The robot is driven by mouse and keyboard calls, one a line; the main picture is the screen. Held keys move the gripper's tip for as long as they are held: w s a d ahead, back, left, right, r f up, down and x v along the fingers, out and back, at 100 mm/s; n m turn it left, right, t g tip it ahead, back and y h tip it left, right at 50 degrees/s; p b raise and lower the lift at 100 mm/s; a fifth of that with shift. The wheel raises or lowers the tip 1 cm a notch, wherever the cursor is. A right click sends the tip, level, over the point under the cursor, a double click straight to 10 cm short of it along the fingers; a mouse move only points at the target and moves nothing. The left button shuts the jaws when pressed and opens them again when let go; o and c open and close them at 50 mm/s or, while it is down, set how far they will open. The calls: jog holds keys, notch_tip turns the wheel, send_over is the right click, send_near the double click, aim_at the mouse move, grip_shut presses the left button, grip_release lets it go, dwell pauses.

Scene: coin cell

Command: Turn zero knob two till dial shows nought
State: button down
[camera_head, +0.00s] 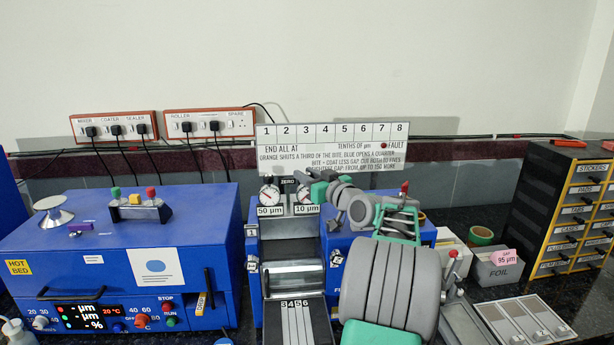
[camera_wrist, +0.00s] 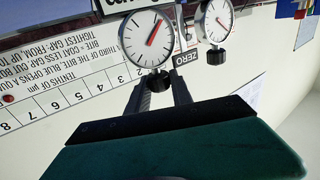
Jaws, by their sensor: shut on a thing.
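Two white round dials with red needles stand side by side above the coater, at the left (camera_head: 268,194) and right (camera_head: 303,194) in the head view. The wrist view looks upside down: the nearer dial (camera_wrist: 147,38) is the right one, and the other dial (camera_wrist: 215,20) is beyond it. The nearer needle points up and to the right in that view; its numbers are too small to read. My gripper (camera_wrist: 160,86) is shut on zero knob two (camera_wrist: 160,79), the black knob at the nearer dial's rim. In the head view my gripper (camera_head: 313,188) is beside the right dial.
A white notice board (camera_head: 330,165) stands close behind the dials. A ZERO plate (camera_head: 288,181) sits between them. The blue hot bed box (camera_head: 120,260) is at left. My arm covers the coater's right side. A drawer cabinet (camera_head: 575,210) is far right.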

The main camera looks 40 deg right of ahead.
jog(key=shift+a+f+m+h+b, duration=0.15)
jog(key=shift+m+h+b, duration=0.15)
jog(key=shift+h+b, duration=0.35)
jog(key=m+h+b, duration=0.1)
jog(key=h+b, duration=0.1)
jog(key=shift+a+m+g+b, duration=0.1)
jog(key=shift+m+g+b, duration=0.2)
jog(key=shift+b, duration=0.05)
jog(key=shift+w+m+g+h+b, duration=0.1)
jog(key=shift+m+g+h+b, duration=0.55)
jog(key=shift+h, duration=0.5)
jog(key=shift+d+r+m+g+h, duration=0.2)
jog(key=shift+d+m+g+h, duration=0.05)
jog(key=shift+m+h, duration=0.45)
jog(key=c, duration=1.1)
grip_release()
